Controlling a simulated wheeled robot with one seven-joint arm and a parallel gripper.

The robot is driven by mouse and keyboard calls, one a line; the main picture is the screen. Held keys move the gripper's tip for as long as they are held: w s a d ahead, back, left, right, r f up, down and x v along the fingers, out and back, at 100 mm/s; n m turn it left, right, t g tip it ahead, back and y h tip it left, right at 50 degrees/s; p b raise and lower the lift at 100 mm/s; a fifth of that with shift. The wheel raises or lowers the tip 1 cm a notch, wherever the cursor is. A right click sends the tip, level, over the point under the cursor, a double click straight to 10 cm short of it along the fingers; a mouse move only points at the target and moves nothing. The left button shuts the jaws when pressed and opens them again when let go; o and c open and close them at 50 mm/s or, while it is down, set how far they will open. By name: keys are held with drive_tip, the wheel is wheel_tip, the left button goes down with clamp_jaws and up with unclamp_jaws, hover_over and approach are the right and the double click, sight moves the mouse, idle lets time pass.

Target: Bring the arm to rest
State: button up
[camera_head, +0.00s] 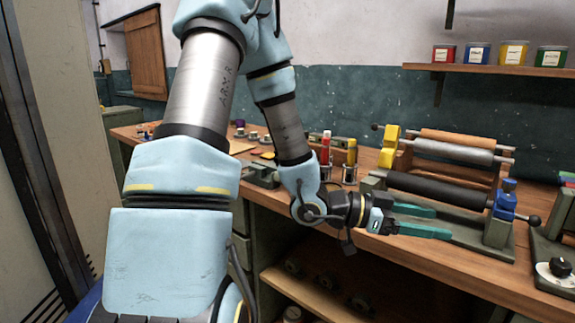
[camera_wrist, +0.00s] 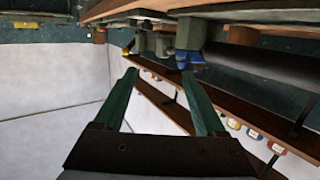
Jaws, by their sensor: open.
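My arm reaches across the head view from the upper left, with its wrist bent toward the right. My gripper (camera_head: 440,222) is in front of the workbench (camera_head: 350,212), close to its front edge and near the roller press (camera_head: 440,188). Its two green fingers are apart with nothing between them. In the wrist view, the open gripper (camera_wrist: 160,75) also shows empty, and the picture appears upside down. I cannot tell whether the gripper touches the press base.
The press has a blue end block (camera_head: 503,205) with a knob. Cups with red and yellow tools (camera_head: 350,165) stand behind my wrist. A wall shelf (camera_head: 500,69) holds several coloured jars. Below the bench is a lower shelf (camera_head: 320,296). A grey cabinet (camera_head: 45,130) stands at left.

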drive_tip(key=w+a+f+n+t+y, duration=0.4)
drive_tip(key=w+a+y, duration=0.1)
drive_tip(key=w+a, duration=0.15)
drive_tip(key=w+a+f+n+t+y, duration=0.3)
drive_tip(key=w+a+y, duration=0.25)
drive_tip(key=a, duration=0.25)
drive_tip(key=a+n+y, duration=0.4)
drive_tip(key=a+n, duration=0.1)
drive_tip(key=a, duration=0.6)
drive_tip(key=s+a+r+n+g+y, duration=0.1)
drive_tip(key=s+a+n+g, duration=0.2)
drive_tip(key=s+a+n, duration=0.3)
drive_tip(key=shift+s+a+r+g+y, duration=0.15)
drive_tip(key=shift+s+a+g+y, duration=0.35)
drive_tip(key=shift+s, duration=0.6)
drive_tip(key=shift+a, duration=0.1)
